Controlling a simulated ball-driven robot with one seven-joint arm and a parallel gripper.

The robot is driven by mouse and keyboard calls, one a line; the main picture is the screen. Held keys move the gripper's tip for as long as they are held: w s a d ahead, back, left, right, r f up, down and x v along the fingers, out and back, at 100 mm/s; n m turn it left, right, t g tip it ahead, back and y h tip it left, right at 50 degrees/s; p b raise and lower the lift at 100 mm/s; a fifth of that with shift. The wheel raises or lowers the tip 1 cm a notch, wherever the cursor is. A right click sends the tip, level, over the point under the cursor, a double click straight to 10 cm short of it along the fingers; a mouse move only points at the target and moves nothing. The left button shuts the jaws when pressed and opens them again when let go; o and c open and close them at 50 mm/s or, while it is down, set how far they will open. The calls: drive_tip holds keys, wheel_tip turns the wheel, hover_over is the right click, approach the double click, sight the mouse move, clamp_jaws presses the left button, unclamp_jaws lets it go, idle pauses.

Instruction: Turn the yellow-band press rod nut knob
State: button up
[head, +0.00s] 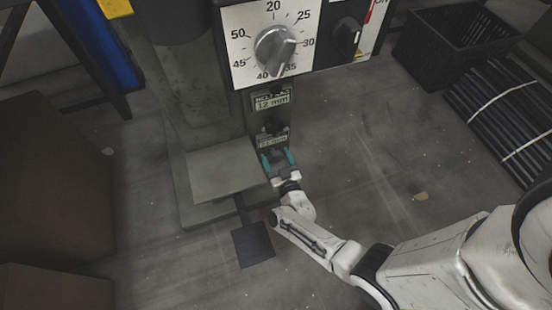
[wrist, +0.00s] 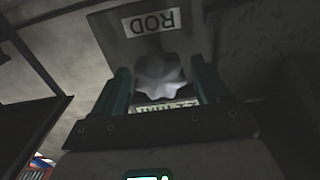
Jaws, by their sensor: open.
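My gripper (head: 277,161) is low on the front of the grey-green press (head: 185,105), with its teal fingers open. In the wrist view, a pale lobed knob (wrist: 164,82) shows between the two fingers of my gripper (wrist: 161,72). I see small gaps beside the knob and cannot tell how deep the fingers reach around it. A white plate reading ROD (wrist: 152,23), upside down, is just past the knob. In the head view the knob is hidden by my gripper. No yellow band shows near the knob.
A large dial (head: 275,48) and a black selector knob (head: 346,36) are on the panel above. A plate reading 12 mm (head: 271,98) is below it. A pedal (head: 253,245) is on the floor. A black crate (head: 450,50) and dark rods (head: 500,110) lie right. Boxes (head: 55,180) stand left.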

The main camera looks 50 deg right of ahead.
drive_tip(key=c, duration=1)
drive_tip(key=shift+o, duration=0.2)
drive_tip(key=shift+m, duration=0.4)
drive_tip(key=m+b, duration=0.1)
drive_tip(key=m, duration=0.2)
drive_tip(key=shift+m+b, duration=0.35)
drive_tip(key=shift+m, duration=0.05)
drive_tip(key=m+b, duration=0.1)
drive_tip(key=m, duration=0.4)
drive_tip(key=shift+s+d+f+m+b, duration=0.1)
drive_tip(key=shift+d+m+b, duration=0.05)
drive_tip(key=shift+m+b, duration=0.2)
drive_tip(key=m, duration=0.5)
drive_tip(key=shift+d, duration=0.1)
drive_tip(key=shift+s+f+m, duration=0.1)
drive_tip(key=shift+f+m, duration=0.05)
drive_tip(key=shift+m, duration=2.3)
